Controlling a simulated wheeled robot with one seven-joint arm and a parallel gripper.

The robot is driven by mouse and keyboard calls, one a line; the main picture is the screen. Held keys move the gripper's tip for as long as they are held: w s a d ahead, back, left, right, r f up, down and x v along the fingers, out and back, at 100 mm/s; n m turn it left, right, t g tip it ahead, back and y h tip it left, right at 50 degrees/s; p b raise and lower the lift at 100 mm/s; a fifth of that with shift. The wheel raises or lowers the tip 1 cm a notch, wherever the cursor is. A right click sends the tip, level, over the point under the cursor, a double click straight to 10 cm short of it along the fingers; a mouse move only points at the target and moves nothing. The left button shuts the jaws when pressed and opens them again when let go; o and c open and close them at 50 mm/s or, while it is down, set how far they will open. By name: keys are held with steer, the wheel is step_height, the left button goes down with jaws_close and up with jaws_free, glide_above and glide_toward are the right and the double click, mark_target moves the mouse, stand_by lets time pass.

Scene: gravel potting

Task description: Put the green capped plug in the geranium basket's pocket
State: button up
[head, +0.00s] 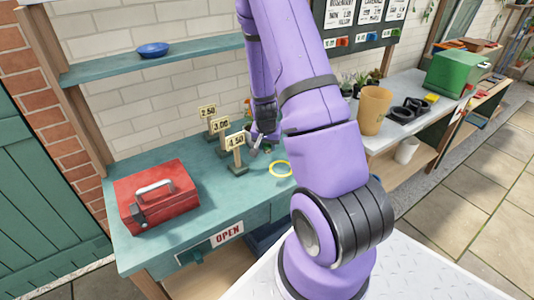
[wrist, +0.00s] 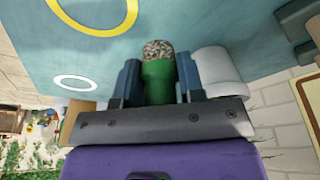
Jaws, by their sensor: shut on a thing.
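My gripper (wrist: 157,80) is shut on the green plug (wrist: 158,84), which stands between its two dark blue fingers in the wrist view. The plug has a green body and a speckled, gravel-like end. A pale grey-white cylinder (wrist: 218,70) shows just right of the right finger; I cannot tell whether they touch. In the head view my gripper (head: 256,146) is low over the teal bench, by the price signs and partly behind my arm. The plug cannot be made out there. I cannot identify the geranium basket or its pocket in either view.
A yellow ring (head: 271,169) lies on the teal bench (head: 225,205). Price signs (head: 237,143) stand left of my gripper. A red toolbox (head: 157,205) sits at the left. A tan pot (head: 374,112) stands on the pale counter at the right. The bench's front middle is clear.

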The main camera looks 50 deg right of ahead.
mark_target(267, 148)
steer(key=shift+f, duration=2.05)
steer(key=shift+f, duration=0.1)
steer(key=o, duration=0.9)
